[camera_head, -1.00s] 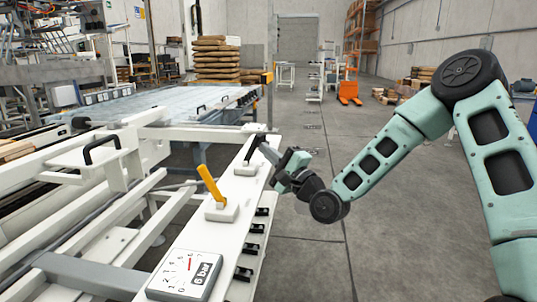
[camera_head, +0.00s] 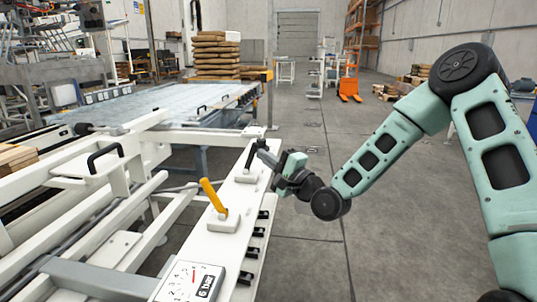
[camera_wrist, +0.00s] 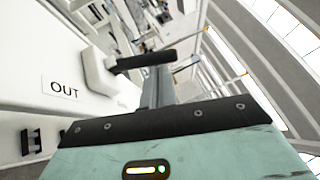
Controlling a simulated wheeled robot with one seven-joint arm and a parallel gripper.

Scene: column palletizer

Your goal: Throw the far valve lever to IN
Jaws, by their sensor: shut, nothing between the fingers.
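The far valve lever (camera_head: 251,156) is black and rises from a white base block on the white rail. In the wrist view, the black lever (camera_wrist: 146,62) projects from its white mount, with an "OUT" label (camera_wrist: 64,89) beside it. My gripper (camera_head: 263,152) is shut and empty, right beside the lever on its right. In the wrist view, my gripper's grey fingers (camera_wrist: 158,85) reach to the lever's edge; I cannot tell whether they touch. No IN label is readable.
Several black fittings (camera_head: 258,232) line the rail's right side. A black handle (camera_head: 104,157) is at left.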

